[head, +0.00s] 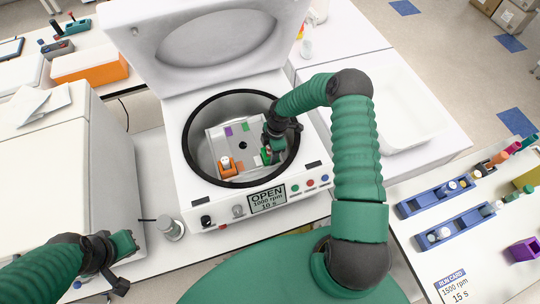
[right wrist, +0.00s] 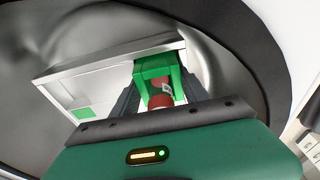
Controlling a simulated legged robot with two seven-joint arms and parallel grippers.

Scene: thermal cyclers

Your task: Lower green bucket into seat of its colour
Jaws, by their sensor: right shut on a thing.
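The green bucket (right wrist: 157,72) is between the fingers of my right gripper (right wrist: 160,95), with a red tube (right wrist: 160,95) in it. In the head view the bucket (head: 266,156) is at the lower right of the rotor (head: 215,148), inside the open centrifuge bowl, partly hidden by my right gripper (head: 274,150). I cannot tell if it touches the rotor. A flat green mark (head: 246,127) shows on the rotor's upper part, beside a purple mark (head: 229,131). An orange bucket (head: 228,167) sits at the rotor's lower left. My left gripper (head: 122,262) is away at lower left.
The bowl's black rim (head: 187,155) surrounds my right gripper, and the raised lid (head: 205,35) stands behind. Blue racks (head: 435,198) with tubes and a run card (head: 455,285) lie at right. The front panel reads OPEN.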

